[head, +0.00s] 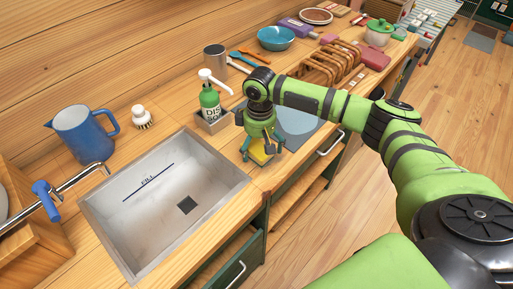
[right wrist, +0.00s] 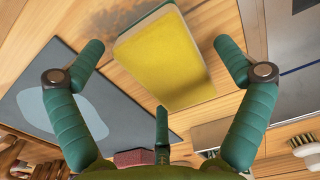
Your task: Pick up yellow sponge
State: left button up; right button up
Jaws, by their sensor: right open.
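The yellow sponge (right wrist: 165,62) with a green layer along one edge fills the upper middle of the right wrist view, on the wooden counter. My right gripper (right wrist: 155,75) is open, its teal fingers spread on either side of the sponge with gaps between. In the head view my right gripper (head: 262,160) points down over the counter right of the sink. The sponge (head: 259,157) shows there partly, mostly hidden by the gripper. I cannot tell from the pictures exactly how high the fingers are above it. My left gripper is not in view.
The steel sink (head: 160,220) lies left of the gripper. A green dish soap bottle (head: 210,103) stands in a holder close behind it. A grey mat (head: 302,124) lies right. A wooden rack (head: 330,63) stands farther back. A blue pitcher (head: 84,134) is at far left.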

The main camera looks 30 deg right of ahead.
aim_at(259, 144)
jog(key=shift+s, duration=0.1)
jog(key=c, duration=0.9)
jog(key=shift+r+b, duration=0.3)
jog(key=shift+r, duration=0.4)
notch_tip(259, 144, up, 3)
jog(key=shift+f+b, duration=0.15)
jog(key=shift+b, duration=0.35)
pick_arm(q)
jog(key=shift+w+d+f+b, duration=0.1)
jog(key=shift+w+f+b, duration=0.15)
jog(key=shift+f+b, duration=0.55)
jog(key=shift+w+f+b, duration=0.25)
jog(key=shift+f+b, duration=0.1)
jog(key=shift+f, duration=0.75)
pick_arm(e)
jog(key=shift+s+d+r, duration=1.15)
jog(key=shift+s+d, duration=0.15)
jog(key=shift+s, duration=0.15)
jog(key=shift+s+d+r, duration=1.2)
jog(key=shift+s+d, duration=0.1)
jog(key=shift+s, duration=0.1)
jog(key=shift+s+d+r, duration=1.15)
jog(key=shift+s+d, duration=0.15)
jog(key=shift+s, duration=0.15)
